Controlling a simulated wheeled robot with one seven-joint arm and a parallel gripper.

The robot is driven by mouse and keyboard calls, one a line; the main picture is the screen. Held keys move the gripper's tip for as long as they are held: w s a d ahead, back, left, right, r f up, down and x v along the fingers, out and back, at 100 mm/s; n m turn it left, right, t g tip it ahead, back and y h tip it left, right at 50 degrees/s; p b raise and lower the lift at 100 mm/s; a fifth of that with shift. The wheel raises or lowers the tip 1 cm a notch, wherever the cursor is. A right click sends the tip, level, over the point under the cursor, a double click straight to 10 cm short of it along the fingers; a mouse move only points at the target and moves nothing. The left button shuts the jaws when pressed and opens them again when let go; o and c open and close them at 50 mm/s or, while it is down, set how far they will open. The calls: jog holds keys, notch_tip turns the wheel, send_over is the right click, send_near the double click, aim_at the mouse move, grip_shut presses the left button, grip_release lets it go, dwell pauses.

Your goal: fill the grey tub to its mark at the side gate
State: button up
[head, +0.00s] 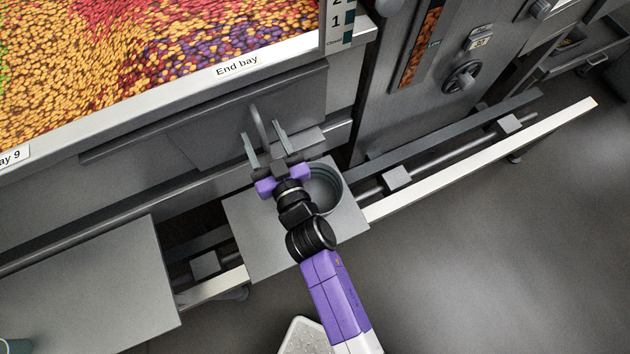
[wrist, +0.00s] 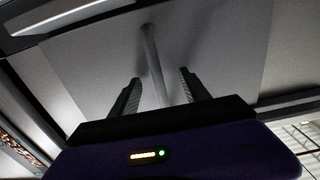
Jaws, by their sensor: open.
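The grey tub (head: 330,184) stands upright on a square grey platform (head: 262,248) below the bay; my wrist partly covers it, and its mark and contents cannot be made out. The side gate (head: 205,132) is a flat grey panel under the "End bay" label, with a grey bar handle (head: 259,115) sticking out. My gripper (head: 262,131) is open, with one finger on each side of the handle. In the wrist view the handle (wrist: 151,50) runs between the two spread fingers, with gaps on both sides.
A bay of mixed candies (head: 130,55) lies behind a pale rim (head: 190,82). A long rail (head: 480,157) with small blocks runs right from the platform. A grey tabletop (head: 85,290) is at the lower left. A tall cabinet (head: 450,45) with a knob stands right. The floor (head: 500,260) is clear.

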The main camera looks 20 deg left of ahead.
aim_at(225, 138)
grip_shut()
jog(key=shift+s+a+f+b, duration=0.2)
jog(key=shift+s+a+b, duration=0.25)
jog(key=shift+b, duration=0.8)
jog(key=s+a+b, duration=0.1)
jog(key=b, duration=0.3)
jog(key=s+a+b, duration=0.2)
jog(key=b, duration=0.2)
jog(key=shift+s, duration=0.3)
jog(key=shift+s+a+b, duration=0.45)
jog(key=shift+s+b, duration=0.15)
jog(key=shift+b, duration=0.6)
jog(key=shift+s+a+r, duration=0.1)
jog(key=shift+s+r, duration=0.05)
jog(key=shift+r, duration=0.1)
dwell(2.0)
